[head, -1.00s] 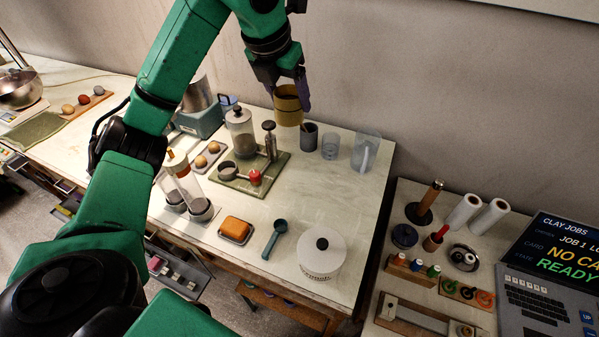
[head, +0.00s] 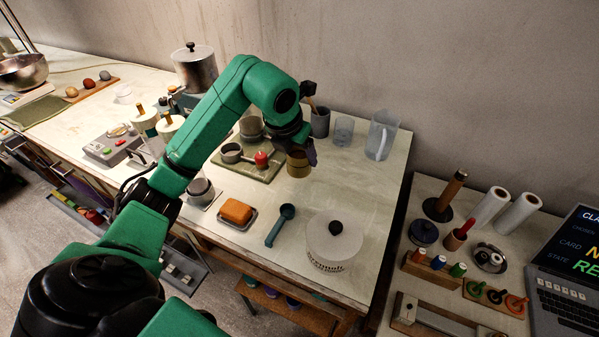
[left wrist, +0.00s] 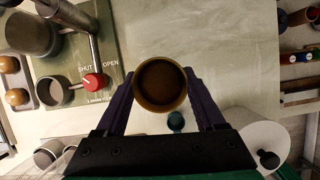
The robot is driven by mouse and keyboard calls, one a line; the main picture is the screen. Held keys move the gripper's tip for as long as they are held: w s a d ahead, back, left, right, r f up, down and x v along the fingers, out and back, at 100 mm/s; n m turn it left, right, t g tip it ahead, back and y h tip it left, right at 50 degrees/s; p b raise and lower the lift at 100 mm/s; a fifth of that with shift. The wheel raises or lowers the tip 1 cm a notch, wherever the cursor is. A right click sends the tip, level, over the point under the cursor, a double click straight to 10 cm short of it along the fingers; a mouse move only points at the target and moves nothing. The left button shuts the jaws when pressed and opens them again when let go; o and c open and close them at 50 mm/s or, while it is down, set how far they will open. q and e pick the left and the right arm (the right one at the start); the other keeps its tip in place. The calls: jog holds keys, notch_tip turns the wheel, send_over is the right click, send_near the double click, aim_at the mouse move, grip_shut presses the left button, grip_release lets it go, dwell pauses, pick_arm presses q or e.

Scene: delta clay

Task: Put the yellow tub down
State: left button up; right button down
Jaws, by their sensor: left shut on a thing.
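The yellow tub (head: 298,165) is a small round open-topped cup. In the left wrist view the tub (left wrist: 160,106) is seen from above, upright, with a dark inside. My left gripper (head: 303,153) is shut on it, with a dark finger on each side. In the head view the tub is low over the pale table (head: 345,180), to the right of the green board (head: 262,168). I cannot tell whether its base touches the table. My right gripper is not in view.
A dark grey cup (head: 320,124), a clear beaker (head: 343,130) and a clear jug (head: 381,135) stand behind the tub. A white lidded pot (head: 333,247), a teal scoop (head: 281,225) and an orange block (head: 236,211) are in front. The table right of the tub is clear.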

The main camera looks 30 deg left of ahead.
aim_at(299, 173)
pick_arm(q)
notch_tip(299, 173, down, 6)
jog(key=shift+f, duration=0.1)
jog(key=o, duration=1.5)
